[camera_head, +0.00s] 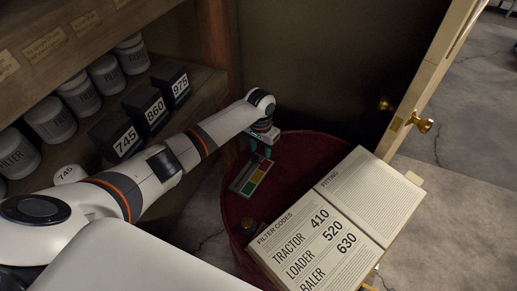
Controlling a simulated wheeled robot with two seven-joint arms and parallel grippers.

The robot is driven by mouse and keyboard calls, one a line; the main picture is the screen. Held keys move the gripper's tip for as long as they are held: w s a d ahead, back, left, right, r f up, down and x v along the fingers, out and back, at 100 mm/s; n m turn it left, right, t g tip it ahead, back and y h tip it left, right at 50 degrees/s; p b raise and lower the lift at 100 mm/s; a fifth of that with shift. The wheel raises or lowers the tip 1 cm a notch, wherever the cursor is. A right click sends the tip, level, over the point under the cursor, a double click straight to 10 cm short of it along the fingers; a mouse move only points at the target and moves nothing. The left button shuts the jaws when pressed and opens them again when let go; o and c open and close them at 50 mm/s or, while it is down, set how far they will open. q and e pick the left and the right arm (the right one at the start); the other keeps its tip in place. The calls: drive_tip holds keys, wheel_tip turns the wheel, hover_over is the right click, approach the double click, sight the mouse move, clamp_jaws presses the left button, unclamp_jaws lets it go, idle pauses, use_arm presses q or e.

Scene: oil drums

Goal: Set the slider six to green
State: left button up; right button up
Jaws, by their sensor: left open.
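A small grey slider panel (236,186) with orange, yellow and green fields lies on the dark red drum top (292,150). The green field is at the panel's near end and the orange one nearer my gripper. No label for slider six can be read, and its knob is too small to tell. My left gripper (261,151) points down at the panel's far end, partly hiding it. It is open, with teal fingertips, and nothing shows between them. Whether it touches the panel cannot be told. My right gripper is out of view.
An open book (330,220) with filter codes covers the drum's right side. A small dark round object (248,226) sits near its left edge. Shelves at left hold filter cans (52,120) and numbered boxes (152,110). A door with a brass knob (423,125) stands right.

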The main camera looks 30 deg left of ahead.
use_arm(q)
drive_tip(key=w+a+r+n, duration=0.1)
drive_tip(key=w+a+r, duration=0.1)
drive_tip(key=w+a, duration=0.15)
hover_over(255, 156)
wheel_tip(255, 156, down, 5)
drive_tip(key=shift+s+b, duration=0.1)
drive_tip(key=shift+b, duration=0.3)
wheel_tip(255, 156, down, 5)
drive_tip(key=b, duration=0.4)
drive_tip(key=shift+r, duration=0.2)
drive_tip(key=shift+f+b, duration=0.75)
drive_tip(key=shift+b, duration=0.1)
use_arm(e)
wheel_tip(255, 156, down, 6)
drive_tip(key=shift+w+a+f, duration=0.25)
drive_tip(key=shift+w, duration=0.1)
use_arm(q)
clamp_jaws()
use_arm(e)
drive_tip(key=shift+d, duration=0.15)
